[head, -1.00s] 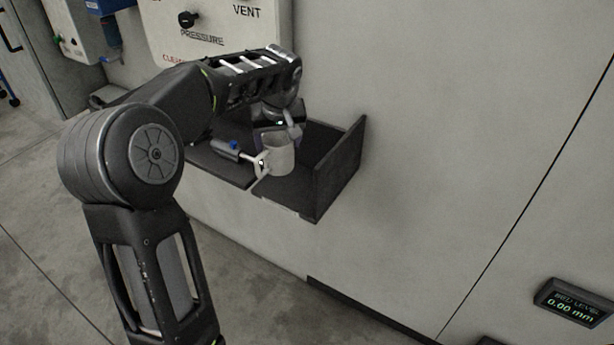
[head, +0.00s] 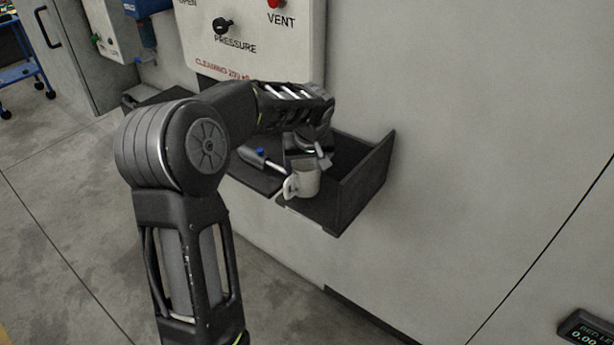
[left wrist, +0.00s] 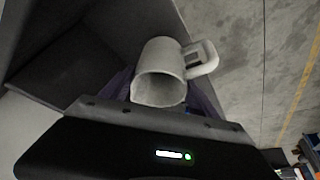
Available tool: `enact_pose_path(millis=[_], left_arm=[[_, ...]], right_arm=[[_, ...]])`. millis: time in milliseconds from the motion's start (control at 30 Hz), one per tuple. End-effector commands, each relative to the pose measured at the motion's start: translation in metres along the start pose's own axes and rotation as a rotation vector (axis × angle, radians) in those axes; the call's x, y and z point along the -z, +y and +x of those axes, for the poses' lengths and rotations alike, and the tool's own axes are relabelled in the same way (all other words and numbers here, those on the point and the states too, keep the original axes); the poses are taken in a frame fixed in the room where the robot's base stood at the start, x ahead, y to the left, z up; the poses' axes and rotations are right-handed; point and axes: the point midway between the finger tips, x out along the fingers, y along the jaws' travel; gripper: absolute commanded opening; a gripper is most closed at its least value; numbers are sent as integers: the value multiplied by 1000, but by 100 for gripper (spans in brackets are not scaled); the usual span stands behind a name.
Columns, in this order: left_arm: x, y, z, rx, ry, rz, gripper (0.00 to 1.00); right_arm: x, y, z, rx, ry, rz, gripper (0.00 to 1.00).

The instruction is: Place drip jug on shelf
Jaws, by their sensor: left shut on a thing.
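The drip jug (head: 306,181) is a pale grey cup with a side handle. It is over the right part of the dark shelf (head: 325,213), close to its front edge; I cannot tell whether it touches the surface. My left gripper (head: 307,163) is shut on the jug from behind; its fingers are mostly hidden. In the left wrist view the jug (left wrist: 160,75) shows its open mouth, with its handle to the right. The bluish gripper fingers (left wrist: 203,100) show partly beside it. My right gripper is not in view.
The shelf has an upright dark side panel (head: 368,185) on its right. A tool with a blue button (head: 260,155) lies left of the jug. A control panel (head: 245,45) with a knob is on the wall above. The wall to the right is bare.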

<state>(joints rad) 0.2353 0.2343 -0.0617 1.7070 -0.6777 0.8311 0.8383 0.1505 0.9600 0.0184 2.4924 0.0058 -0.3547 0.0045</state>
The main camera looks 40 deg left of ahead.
Motion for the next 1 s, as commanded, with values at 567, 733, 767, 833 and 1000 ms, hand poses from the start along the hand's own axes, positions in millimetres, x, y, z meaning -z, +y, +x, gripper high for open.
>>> enact_pose_path(millis=[567, 733, 767, 833, 1000], left_arm=[[-14, 0, 32, 1, -2, 0, 24], [-14, 0, 35, -1, 1, 0, 24], [-14, 0, 35, -1, 1, 0, 24], [-14, 0, 35, -1, 1, 0, 24], [-16, 0, 38, -1, 0, 0, 71]], right_arm=[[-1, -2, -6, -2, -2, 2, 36], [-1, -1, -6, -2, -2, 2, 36], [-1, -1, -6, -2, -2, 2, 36], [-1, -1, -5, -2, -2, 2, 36], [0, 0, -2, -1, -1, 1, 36]])
